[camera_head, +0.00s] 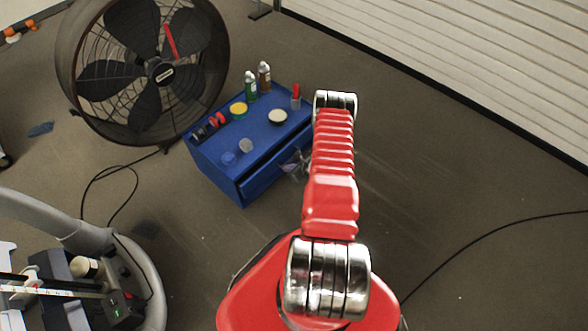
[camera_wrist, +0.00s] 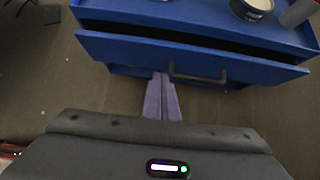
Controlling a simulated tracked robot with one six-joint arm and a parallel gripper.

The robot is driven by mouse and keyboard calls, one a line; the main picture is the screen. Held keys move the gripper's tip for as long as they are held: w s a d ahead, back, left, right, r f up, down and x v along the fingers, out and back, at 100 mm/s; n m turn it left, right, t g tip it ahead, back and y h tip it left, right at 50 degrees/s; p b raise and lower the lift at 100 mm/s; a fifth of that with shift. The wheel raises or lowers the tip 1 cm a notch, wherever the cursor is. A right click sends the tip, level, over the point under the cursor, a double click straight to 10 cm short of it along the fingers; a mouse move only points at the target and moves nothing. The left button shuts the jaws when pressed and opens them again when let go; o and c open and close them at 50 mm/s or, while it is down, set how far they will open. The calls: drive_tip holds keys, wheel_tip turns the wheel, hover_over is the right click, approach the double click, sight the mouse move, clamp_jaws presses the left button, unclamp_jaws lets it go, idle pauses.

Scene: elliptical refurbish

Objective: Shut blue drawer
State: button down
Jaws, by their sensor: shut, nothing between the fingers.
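The blue drawer (camera_wrist: 120,50) stands partly open in the wrist view, with a dark gap between its front panel and the blue cabinet (camera_wrist: 150,14). A dark handle (camera_wrist: 198,78) sits on its front. In the head view the drawer (camera_head: 265,177) shows on the right side of the cabinet (camera_head: 215,160). My gripper (camera_wrist: 161,76) is shut and empty. Its purple-grey fingertips are at the drawer front, just left of the handle's left end; I cannot tell whether they touch. In the head view my gripper (camera_head: 293,166) is partly hidden by my red arm.
Bottles (camera_head: 250,86), a yellow-topped tin (camera_head: 238,109), a pale-topped tin (camera_head: 278,117) and small items stand on the cabinet top. A large fan (camera_head: 160,73) stands behind left, and a hose machine (camera_head: 135,275) at lower left. Floor to the right is mostly clear, with a cable (camera_head: 480,230).

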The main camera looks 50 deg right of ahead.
drive_tip(key=v, duration=0.4)
drive_tip(key=shift+s+r, duration=0.2)
drive_tip(key=c, duration=2.5)
unclamp_jaws()
